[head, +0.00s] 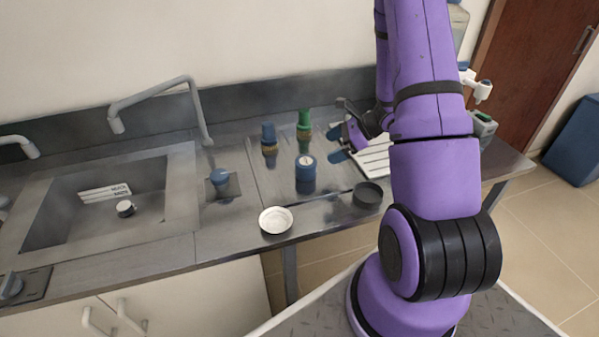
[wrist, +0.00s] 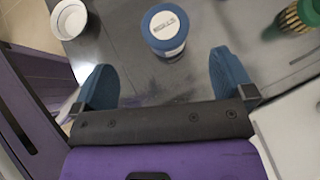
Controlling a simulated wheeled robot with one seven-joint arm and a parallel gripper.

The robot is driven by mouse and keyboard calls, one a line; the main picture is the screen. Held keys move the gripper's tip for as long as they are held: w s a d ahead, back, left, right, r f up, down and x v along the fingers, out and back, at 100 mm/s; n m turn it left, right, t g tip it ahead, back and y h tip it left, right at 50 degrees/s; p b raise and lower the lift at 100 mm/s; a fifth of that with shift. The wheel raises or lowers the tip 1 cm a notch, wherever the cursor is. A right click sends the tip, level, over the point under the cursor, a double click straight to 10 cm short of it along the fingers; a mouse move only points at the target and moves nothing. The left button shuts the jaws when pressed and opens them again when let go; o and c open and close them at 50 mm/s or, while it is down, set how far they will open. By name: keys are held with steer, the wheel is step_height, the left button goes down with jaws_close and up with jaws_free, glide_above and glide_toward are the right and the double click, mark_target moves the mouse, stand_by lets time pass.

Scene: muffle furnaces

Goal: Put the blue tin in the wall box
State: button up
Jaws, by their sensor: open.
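The blue tin (head: 305,163), round with a pale label on top, stands upright on the steel counter. In the wrist view the blue tin (wrist: 165,28) is ahead of my gripper, beyond and between its two blue fingers. My gripper (head: 335,144) is to the right of the tin, just above the counter. In the wrist view my gripper (wrist: 160,60) is open and empty, its fingers spread wide and apart from the tin. I cannot make out the wall box in either view.
A blue-topped bottle (head: 268,132) and a green bottle (head: 304,120) stand behind the tin. A white dish (head: 276,221) and a dark bowl (head: 367,193) are near the front edge. A pale ribbed tray (head: 376,160) is to the right. A sink (head: 65,210) is at left.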

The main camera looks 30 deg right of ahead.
mark_target(308, 161)
steer(key=shift+m, duration=0.3)
steer(key=x, duration=0.7)
steer(key=d+x, duration=0.1)
steer(key=x, duration=0.3)
steer(key=shift+w+f, duration=0.1)
steer(key=shift+f, duration=0.3)
steer(key=shift+a, duration=0.1)
steer(key=c, duration=1)
steer(key=shift+r, duration=0.15)
steer(key=shift+c, duration=0.3)
